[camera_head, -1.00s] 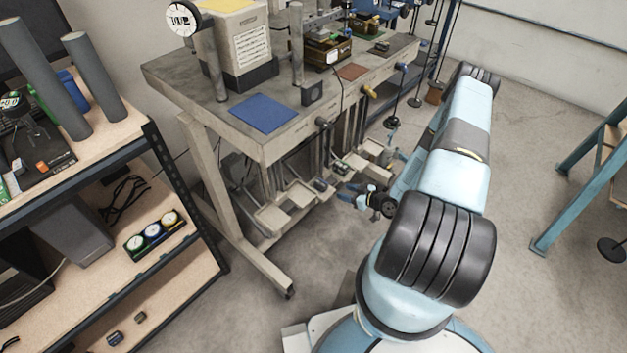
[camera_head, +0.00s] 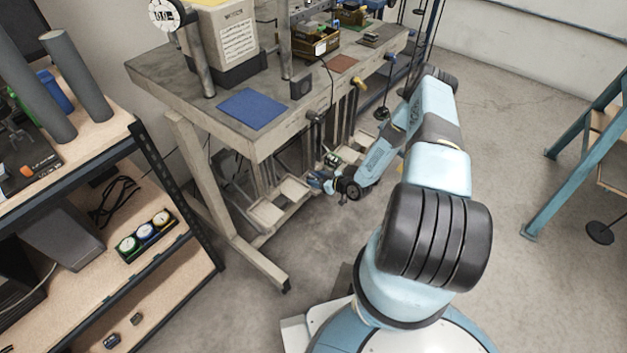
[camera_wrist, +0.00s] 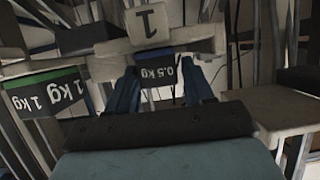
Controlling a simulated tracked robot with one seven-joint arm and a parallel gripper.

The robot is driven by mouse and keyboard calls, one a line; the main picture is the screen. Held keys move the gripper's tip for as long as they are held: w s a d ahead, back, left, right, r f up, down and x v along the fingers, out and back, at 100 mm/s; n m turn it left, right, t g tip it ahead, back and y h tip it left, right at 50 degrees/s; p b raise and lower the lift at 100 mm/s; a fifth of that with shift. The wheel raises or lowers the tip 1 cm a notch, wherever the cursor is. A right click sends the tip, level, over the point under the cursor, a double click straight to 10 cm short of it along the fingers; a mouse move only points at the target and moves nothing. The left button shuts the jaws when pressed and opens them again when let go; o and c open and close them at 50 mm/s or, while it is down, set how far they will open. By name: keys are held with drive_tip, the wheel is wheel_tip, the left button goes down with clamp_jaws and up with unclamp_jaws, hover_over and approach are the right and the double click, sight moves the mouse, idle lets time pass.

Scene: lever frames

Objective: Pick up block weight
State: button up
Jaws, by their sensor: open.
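In the wrist view a dark block weight (camera_wrist: 158,76) with a blue top edge reads "0.5 kg" upside down. It appears between the two blue fingers of my gripper (camera_wrist: 160,88), which are apart; I cannot tell whether they touch it. A second dark block weight (camera_wrist: 45,97) with a green edge reads "1 kg" and is left of the fingers. In the head view my gripper (camera_head: 321,181) is low beside the hanging trays under the workbench. The 0.5 kg block is not clear there.
Pale trays (camera_head: 263,216) hang under the workbench (camera_head: 185,107). A pale tab marked "1" (camera_wrist: 149,22) is above the 0.5 kg block. A shelf (camera_head: 70,235) with gauges stands at left. The floor right of the bench is mostly clear.

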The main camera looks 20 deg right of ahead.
drive_tip(key=shift+x, duration=1)
drive_tip(key=shift+c, duration=0.5)
clamp_jaws()
